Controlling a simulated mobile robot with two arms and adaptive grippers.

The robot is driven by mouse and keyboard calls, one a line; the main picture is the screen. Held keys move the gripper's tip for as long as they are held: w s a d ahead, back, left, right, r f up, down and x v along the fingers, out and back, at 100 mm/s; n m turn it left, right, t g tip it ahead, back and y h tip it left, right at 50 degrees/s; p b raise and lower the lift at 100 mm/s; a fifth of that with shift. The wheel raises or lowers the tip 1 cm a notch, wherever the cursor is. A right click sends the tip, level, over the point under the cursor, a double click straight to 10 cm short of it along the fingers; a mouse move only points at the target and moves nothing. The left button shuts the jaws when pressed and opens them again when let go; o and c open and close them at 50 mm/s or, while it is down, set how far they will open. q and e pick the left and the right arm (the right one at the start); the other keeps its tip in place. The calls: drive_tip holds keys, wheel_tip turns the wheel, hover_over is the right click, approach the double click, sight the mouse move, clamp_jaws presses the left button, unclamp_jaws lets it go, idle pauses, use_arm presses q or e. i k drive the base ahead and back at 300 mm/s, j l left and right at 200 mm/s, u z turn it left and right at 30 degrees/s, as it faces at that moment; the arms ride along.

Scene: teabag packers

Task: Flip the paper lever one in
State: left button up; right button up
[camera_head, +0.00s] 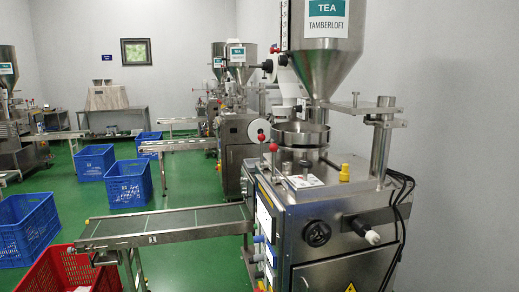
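A steel teabag packing machine (335,215) stands at the right, under a large hopper (325,70) labelled TEA TAMBERLOFT. Two red ball knobs show on its left side, one (273,147) in front and one (261,138) just behind it to the left. Another red knob (275,49) is higher, beside the hopper. I cannot tell which of these, if any, is paper lever one. A white paper roll (258,131) is beside the knobs. Neither of my grippers is in view.
A conveyor (170,222) extends left from the machine. A red crate (65,270) stands at the lower left and a blue crate (25,228) behind it. More blue crates (128,183) and machines stand farther back.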

sight(261, 137)
drive_tip(key=i+l+u, duration=0.25)
drive_tip(key=i+u, duration=0.25)
drive_tip(key=i+l+u, duration=0.45)
